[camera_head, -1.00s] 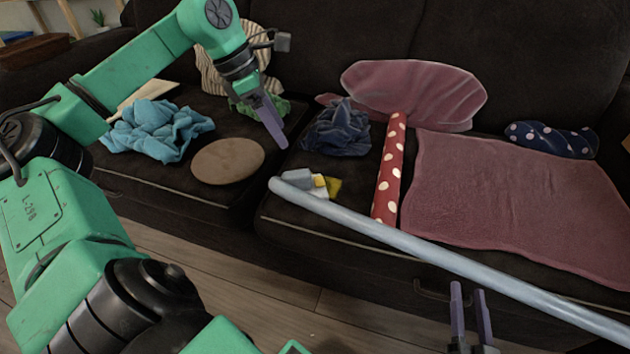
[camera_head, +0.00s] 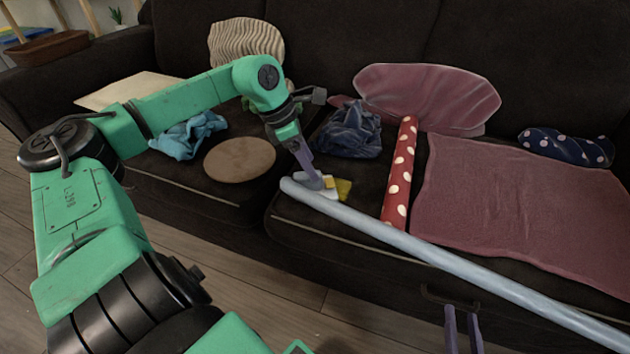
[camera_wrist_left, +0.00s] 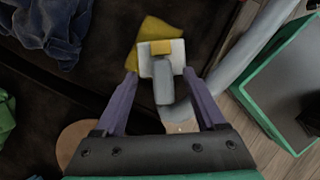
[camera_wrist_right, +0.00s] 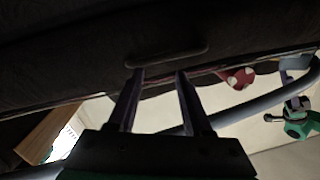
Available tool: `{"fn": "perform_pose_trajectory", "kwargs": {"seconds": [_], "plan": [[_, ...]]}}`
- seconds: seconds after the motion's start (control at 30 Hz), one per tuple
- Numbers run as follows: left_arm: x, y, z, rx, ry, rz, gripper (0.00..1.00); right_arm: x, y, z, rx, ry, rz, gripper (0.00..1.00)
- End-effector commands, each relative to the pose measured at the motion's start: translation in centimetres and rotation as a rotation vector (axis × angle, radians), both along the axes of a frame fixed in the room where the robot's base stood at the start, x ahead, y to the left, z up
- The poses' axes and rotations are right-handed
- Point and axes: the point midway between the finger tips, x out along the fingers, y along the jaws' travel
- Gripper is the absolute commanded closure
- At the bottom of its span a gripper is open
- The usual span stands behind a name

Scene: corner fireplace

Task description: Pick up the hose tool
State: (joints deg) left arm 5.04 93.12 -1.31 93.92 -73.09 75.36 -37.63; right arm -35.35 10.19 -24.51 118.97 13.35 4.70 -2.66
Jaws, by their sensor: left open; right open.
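A small grey piece with a white, yellow-tipped end, which looks like the hose tool (camera_wrist_left: 162,88), lies on the sofa seat. It also shows in the head view (camera_head: 330,182), partly hidden by my left gripper (camera_head: 316,182). In the left wrist view my left gripper (camera_wrist_left: 160,76) is open, pointing down, with its fingers on either side of the tool. I cannot tell whether they touch it. My right gripper (camera_head: 461,308) is open and empty, low in front of the sofa; it also shows in the right wrist view (camera_wrist_right: 158,74).
A long grey tube (camera_head: 450,258) slants across the sofa front, its end close to the tool. A yellow cloth (camera_wrist_left: 152,30), a dark blue cloth (camera_head: 350,132), a round brown disc (camera_head: 240,159) and a red dotted roll (camera_head: 402,165) lie nearby.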

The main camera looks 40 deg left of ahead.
Motion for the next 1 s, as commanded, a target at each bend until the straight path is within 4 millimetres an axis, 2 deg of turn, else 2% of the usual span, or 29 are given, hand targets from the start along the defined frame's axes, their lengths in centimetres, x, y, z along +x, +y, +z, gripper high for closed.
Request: {"fn": "perform_pose_trajectory", "kwargs": {"seconds": [0.03, 0.07, 0.2, 0.4, 0.7, 0.83, 1.0], "plan": [[0.0, -0.2, -0.9, 0.002, 0.009, -0.002, 0.28, 0.1, 0.0, 0.2, 0.001, -0.007, -0.001, 0.50], [0.1, -0.2, -1.0, 0.001, 0.004, -0.001, 0.28, 0.5, -0.1, 0.7, 0.003, -0.027, -0.004, 0.50], [0.2, -0.4, -1.7, 0.002, 0.004, 0.000, 0.28, 2.4, -0.3, 4.6, 0.021, -0.144, -0.021, 0.50], [0.4, -0.7, -2.6, 0.002, 0.004, 0.000, 0.28, 4.2, -0.8, 9.8, 0.045, -0.298, -0.044, 0.50], [0.8, -1.0, -3.8, 0.002, 0.004, 0.000, 0.28, 5.2, -1.7, 17.8, 0.087, -0.535, -0.077, 0.50], [0.9, -1.1, -4.1, 0.001, 0.002, 0.000, 0.28, 5.1, -1.9, 20.2, 0.098, -0.605, -0.085, 0.50], [1.0, -1.2, -4.1, 0.000, 0.001, 0.000, 0.28, 5.1, -2.0, 20.9, 0.101, -0.624, -0.088, 0.50]]}}
